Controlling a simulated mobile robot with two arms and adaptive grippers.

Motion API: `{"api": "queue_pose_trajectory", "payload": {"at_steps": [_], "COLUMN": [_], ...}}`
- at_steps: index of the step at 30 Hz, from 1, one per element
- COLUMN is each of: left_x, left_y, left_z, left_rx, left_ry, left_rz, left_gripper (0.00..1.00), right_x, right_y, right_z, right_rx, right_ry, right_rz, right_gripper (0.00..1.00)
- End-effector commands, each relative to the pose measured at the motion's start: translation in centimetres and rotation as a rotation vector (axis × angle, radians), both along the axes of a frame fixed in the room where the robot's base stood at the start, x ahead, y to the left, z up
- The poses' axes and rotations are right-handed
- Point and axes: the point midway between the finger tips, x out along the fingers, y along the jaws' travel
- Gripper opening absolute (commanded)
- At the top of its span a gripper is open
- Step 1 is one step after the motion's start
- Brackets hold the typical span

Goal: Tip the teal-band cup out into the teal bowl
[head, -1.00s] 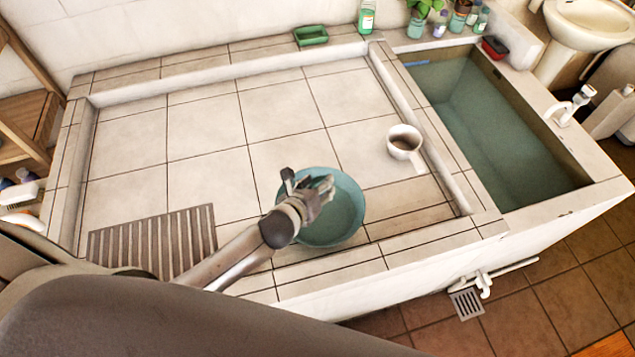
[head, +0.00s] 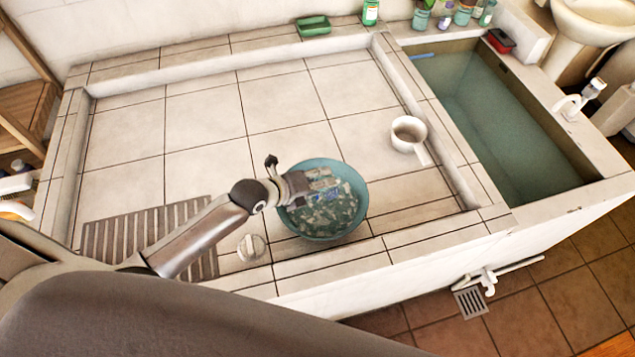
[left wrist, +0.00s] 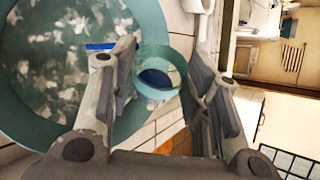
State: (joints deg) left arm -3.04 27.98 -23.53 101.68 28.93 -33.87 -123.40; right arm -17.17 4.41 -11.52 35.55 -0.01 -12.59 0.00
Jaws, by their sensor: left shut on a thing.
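The teal bowl (head: 362,208) stands on the tiled top near its front edge, with pale, speckled bits spread across its inside. It fills the upper left of the left wrist view (left wrist: 18,122). My left gripper (head: 318,188) is over the bowl's far-left part in the head view. In the left wrist view, its fingers are on both sides of the teal-band cup (left wrist: 152,56), whose round teal rim and dark blue inside show beside the bowl's edge. In the head view the cup is mostly hidden by the gripper. My right gripper is out of view.
A white handled mug (head: 408,132) stands to the right on the tiles. A slatted grey rack (head: 125,240) lies at left, with a small round pale thing (head: 252,247) beside it. A water-filled basin (head: 500,120) is at right. The middle tiles are clear.

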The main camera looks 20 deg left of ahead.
Motion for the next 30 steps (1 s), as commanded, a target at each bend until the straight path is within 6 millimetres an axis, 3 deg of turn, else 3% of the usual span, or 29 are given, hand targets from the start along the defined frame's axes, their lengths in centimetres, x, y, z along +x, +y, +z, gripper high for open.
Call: {"api": "queue_pose_trajectory", "payload": {"at_steps": [30], "left_x": [0.2], "left_y": [0.3], "left_z": [-1.4], "left_rx": [-0.239], "left_ry": [0.114], "left_rz": [-0.002], "left_gripper": [0.20], "right_x": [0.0], "right_y": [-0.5], "right_z": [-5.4], "right_rx": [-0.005], "right_ry": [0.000], "right_rz": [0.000], "right_gripper": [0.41]}}
